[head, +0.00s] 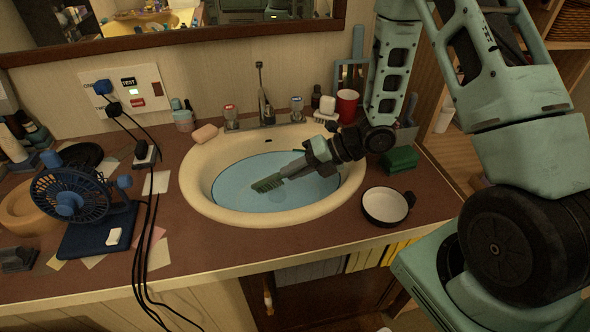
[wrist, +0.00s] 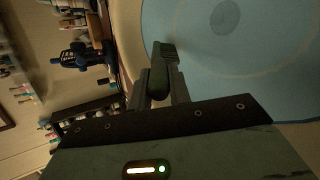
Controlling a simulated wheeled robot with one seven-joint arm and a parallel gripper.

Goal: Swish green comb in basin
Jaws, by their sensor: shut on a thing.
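The basin (head: 197,198) is a cream oval sink set in the brown counter, with pale blue water (head: 230,180) in it. The green comb (head: 268,184) is over the left-middle of the basin, its toothed end pointing left and low at the water; I cannot tell how deep it sits. My gripper (head: 290,171) reaches in from the right and is shut on the comb. In the wrist view the comb (wrist: 160,75) lies between my two fingers, teeth at the far end, against the blue water.
A faucet (head: 265,105) and two taps stand behind the basin. A pink soap (head: 205,133) lies at its back left. A white bowl (head: 385,205), green block (head: 400,159) and red cup (head: 347,105) are right. A blue fan (head: 70,200) and black cables are left.

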